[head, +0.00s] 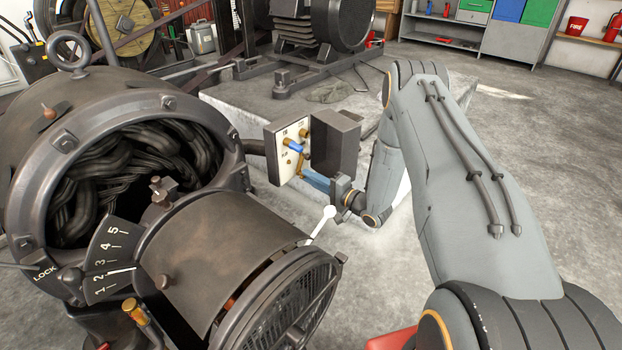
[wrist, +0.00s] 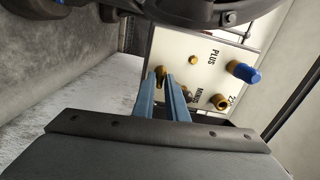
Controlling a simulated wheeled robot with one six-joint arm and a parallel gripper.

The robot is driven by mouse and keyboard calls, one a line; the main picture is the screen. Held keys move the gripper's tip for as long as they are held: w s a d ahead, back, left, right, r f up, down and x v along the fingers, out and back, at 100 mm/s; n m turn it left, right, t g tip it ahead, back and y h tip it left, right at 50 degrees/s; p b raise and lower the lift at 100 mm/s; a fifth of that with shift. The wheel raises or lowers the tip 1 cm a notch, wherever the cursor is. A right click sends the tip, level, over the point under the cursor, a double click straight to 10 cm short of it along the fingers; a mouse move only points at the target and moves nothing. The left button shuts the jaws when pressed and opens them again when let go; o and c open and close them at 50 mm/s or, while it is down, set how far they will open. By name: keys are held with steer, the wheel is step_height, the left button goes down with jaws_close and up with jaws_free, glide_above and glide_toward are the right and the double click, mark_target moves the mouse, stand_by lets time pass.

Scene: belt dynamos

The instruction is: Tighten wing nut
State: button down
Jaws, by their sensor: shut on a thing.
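An open terminal box has a pale panel (head: 275,148), lettered PLUS and MINUS in the wrist view (wrist: 212,72). My gripper (head: 303,172) reaches the panel from the right. In the wrist view its two blue-grey fingers (wrist: 161,84) are shut on a small brass wing nut (wrist: 159,74) at the panel's edge near MINUS. The fingertips partly hide the nut, and I cannot tell how far it is turned. A blue-capped terminal (head: 293,146) stands near PLUS and also shows in the wrist view (wrist: 244,72).
A dark box lid (head: 336,143) stands open beside the panel, close to my gripper. The large dynamo (head: 190,250) fills the left, with a white-knobbed lever (head: 328,212) just below my gripper and a numbered scale (head: 107,258). Bare concrete floor lies to the right.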

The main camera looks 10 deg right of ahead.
steer(key=c, duration=1.8)
jaws_free()
steer(key=shift+p+v, duration=1.05)
steer(key=shift+v, duration=2.85)
steer(key=shift+a, duration=0.1)
